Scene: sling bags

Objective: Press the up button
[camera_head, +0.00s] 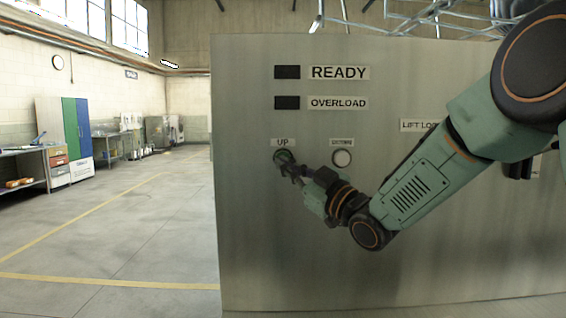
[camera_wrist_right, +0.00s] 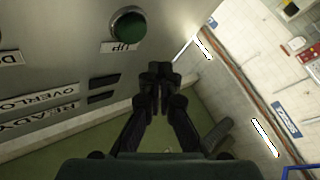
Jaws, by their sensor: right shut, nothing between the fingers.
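The green UP button (camera_head: 283,155) sits on the upright metal panel (camera_head: 300,230), just below its UP label (camera_head: 283,142). My right gripper (camera_head: 295,170) is in front of the panel at this button, with its fingers shut and empty, and covers the button's lower right part. In the right wrist view the round green button (camera_wrist_right: 129,27) with a metal rim is up and left of the shut fingertips (camera_wrist_right: 160,68). I cannot tell whether the fingertips touch the panel. My left gripper is not in view.
A white round button (camera_head: 342,158) is right of the UP button. Dark indicator windows beside the READY label (camera_head: 338,72) and OVERLOAD label (camera_head: 338,103) are above. Open floor (camera_head: 120,235) lies left, with cabinets (camera_head: 68,130) and a workbench (camera_head: 22,165) farther back.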

